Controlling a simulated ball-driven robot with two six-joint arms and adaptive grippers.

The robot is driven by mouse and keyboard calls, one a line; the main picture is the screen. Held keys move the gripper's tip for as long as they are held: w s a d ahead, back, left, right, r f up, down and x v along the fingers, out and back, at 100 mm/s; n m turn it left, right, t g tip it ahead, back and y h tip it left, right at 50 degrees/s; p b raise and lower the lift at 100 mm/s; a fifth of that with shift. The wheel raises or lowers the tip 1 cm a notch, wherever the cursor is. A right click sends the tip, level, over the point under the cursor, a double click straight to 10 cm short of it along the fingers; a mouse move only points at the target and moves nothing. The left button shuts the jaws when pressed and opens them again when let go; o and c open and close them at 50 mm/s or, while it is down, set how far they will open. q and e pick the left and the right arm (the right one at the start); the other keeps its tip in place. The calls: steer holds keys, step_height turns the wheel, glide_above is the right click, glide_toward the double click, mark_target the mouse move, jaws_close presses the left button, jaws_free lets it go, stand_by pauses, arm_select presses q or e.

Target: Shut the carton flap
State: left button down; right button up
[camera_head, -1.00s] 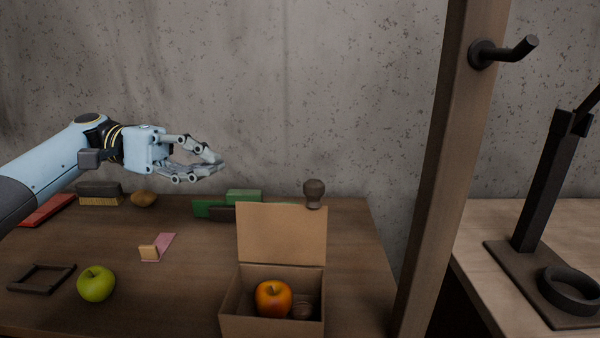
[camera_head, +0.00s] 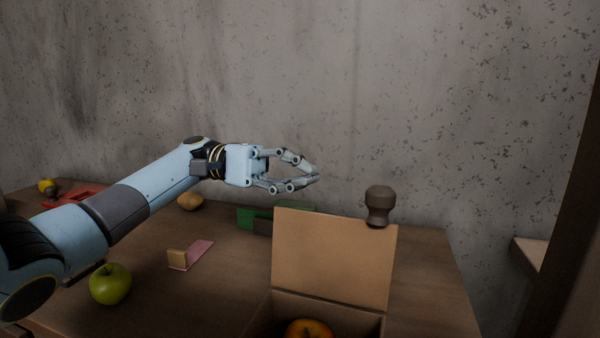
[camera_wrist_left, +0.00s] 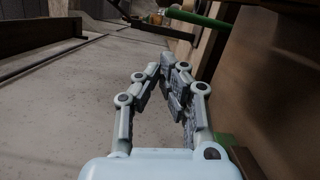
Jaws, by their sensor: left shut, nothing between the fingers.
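The carton (camera_head: 262,318) stands open at the front of the table in the head view, its lower part cut off by the frame. Its flap (camera_head: 333,255) stands upright at the carton's back edge. An orange-red apple (camera_head: 310,329) shows inside the carton. My left gripper (camera_head: 316,179) is shut and empty, held in the air behind and above the flap's left top corner. The same gripper (camera_wrist_left: 170,62) shows in the left wrist view with its fingertips together. My right gripper is not in view.
A dark knobbed object (camera_head: 379,205) shows at the flap's right top corner. Green blocks (camera_head: 246,217) lie behind the flap. A pink piece with a tan block (camera_head: 190,256) and a green apple (camera_head: 110,284) lie left of the carton. A concrete wall (camera_head: 450,120) rises behind the table.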

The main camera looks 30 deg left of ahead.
mark_target(330, 243)
arm_select(q)
steer(key=s+d+p, duration=0.2)
steer(key=d, duration=0.7)
steer(key=shift+d+r, duration=0.3)
steer(key=shift+r, duration=0.05)
